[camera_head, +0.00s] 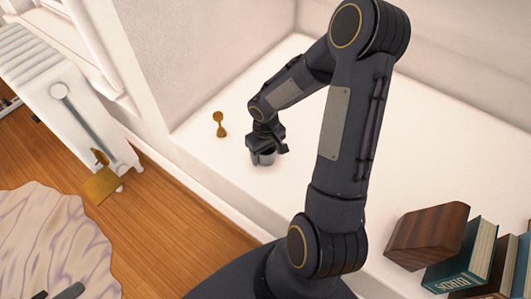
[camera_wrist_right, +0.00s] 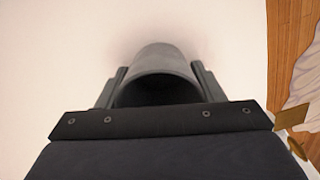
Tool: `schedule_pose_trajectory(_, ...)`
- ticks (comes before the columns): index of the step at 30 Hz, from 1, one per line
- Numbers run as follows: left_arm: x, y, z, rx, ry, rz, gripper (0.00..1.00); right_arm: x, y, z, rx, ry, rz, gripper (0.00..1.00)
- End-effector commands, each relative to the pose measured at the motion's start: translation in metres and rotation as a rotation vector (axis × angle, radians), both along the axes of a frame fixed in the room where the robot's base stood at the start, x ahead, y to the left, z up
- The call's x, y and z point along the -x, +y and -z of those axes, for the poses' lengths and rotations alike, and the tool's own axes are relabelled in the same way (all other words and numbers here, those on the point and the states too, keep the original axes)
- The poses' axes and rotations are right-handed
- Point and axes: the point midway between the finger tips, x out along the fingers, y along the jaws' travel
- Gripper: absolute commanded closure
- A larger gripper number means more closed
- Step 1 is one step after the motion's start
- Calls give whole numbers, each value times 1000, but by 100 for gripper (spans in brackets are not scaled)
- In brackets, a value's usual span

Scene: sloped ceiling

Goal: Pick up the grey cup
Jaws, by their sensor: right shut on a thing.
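The grey cup (camera_head: 264,158) is on or just above the white ledge in the head view, under my right gripper (camera_head: 267,148). The right gripper is shut on the cup, with one finger on each side of it. In the right wrist view the cup (camera_wrist_right: 160,62) sits between the two fingers of the gripper (camera_wrist_right: 160,85), and its dark opening faces the camera. I cannot tell whether the cup's base touches the ledge.
A small gold ornament (camera_head: 219,124) stands on the white ledge (camera_head: 205,150), left of the cup. A wooden block (camera_head: 428,235) and several books (camera_head: 465,262) are at the right. A white radiator (camera_head: 60,100) stands left of the ledge, above a wooden floor (camera_head: 160,235).

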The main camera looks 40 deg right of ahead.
Motion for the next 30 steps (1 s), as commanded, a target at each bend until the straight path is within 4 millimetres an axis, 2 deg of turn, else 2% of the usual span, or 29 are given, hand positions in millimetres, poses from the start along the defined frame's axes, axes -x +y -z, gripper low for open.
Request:
schedule_pose_trajectory(8, 0, 0, -3, 0, 0, 0, 64, 0, 0, -5, 1, -1, 0, 63)
schedule_pose_trajectory(11, 0, 0, -8, 0, 0, 0, 64, 0, 0, -14, 1, -2, 0, 63)
schedule_pose_trajectory(15, 0, 0, -21, 0, 0, 0, 64, -1, 0, -38, 1, -4, 0, 63)
schedule_pose_trajectory(17, 0, 0, -23, 0, 0, 0, 64, 3, 9, -47, 1, -4, -5, 63)
schedule_pose_trajectory(24, 0, 0, -41, 0, 0, 0, 64, 22, 52, -100, 0, -5, -8, 63)
schedule_pose_trajectory(30, 0, 0, -44, 0, 0, 0, 64, 42, 95, -116, 1, -2, -8, 63)
